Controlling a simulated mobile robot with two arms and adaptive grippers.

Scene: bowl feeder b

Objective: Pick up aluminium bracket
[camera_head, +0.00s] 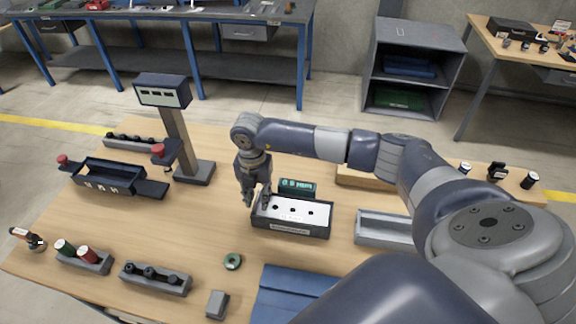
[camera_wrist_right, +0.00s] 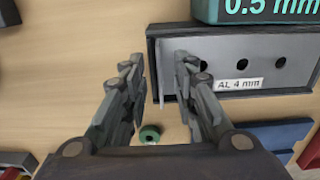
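A pale grey plate with several dark holes, apparently the aluminium bracket (camera_head: 300,206), lies in a dark open box (camera_head: 292,230). In the right wrist view the plate (camera_wrist_right: 225,58) has a thin upright edge at its left end, and a label reads "AL 4 mm". My right gripper (camera_head: 257,200) points down at the left end of the box. In the right wrist view its fingers (camera_wrist_right: 155,75) are apart, one on each side of the thin upright edge. I cannot tell whether either finger touches it. My left gripper is out of view.
A teal "0.5 mm" block (camera_head: 297,186) stands right behind the box. A green ring (camera_head: 233,261) lies in front, and a grey tray (camera_head: 383,229) is to the right. A display post (camera_head: 185,135) stands left. Open tabletop lies left of the box.

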